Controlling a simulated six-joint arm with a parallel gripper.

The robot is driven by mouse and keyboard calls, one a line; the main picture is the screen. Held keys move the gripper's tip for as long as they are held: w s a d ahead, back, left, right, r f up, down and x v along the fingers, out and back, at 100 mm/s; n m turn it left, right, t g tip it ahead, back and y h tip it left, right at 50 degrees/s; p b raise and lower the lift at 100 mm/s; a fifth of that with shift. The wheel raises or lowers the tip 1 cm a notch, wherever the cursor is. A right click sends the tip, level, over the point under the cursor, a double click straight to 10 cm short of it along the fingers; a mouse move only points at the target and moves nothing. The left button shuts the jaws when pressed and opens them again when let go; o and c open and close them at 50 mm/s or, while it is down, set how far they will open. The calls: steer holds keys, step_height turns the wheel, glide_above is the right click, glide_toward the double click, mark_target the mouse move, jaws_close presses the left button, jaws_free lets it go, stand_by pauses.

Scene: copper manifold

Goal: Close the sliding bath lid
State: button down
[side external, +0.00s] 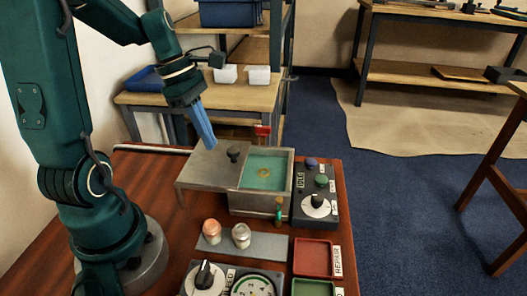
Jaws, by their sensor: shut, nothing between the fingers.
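The bath (262,200) is a grey metal box with green liquid inside and a small copper-coloured ring (264,172) in it. Its sliding lid (205,170) is a grey plate to the left of the opening, with a dark knob (233,153) near its right edge. The bath stands uncovered over the liquid. My gripper (208,147) has blue fingers that are shut and empty. They point down above the back part of the lid, left of the knob. I cannot tell whether the fingertips touch the lid.
A control box (316,197) with a dial and buttons stands right of the bath. In front are two small cylinders on a grey strip (240,246), a red tray (312,257), a green tray (312,288) and a gauge panel (232,282). A shelf (200,96) stands behind.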

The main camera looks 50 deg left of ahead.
steer(key=shift+w+d+f, duration=0.15)
steer(key=shift+w+d, duration=0.45)
steer(key=shift+d, duration=0.15)
steer(key=w+d, duration=0.7)
steer(key=shift+w+d, duration=0.35)
steer(key=shift+d, duration=0.05)
steer(key=shift+a, duration=0.1)
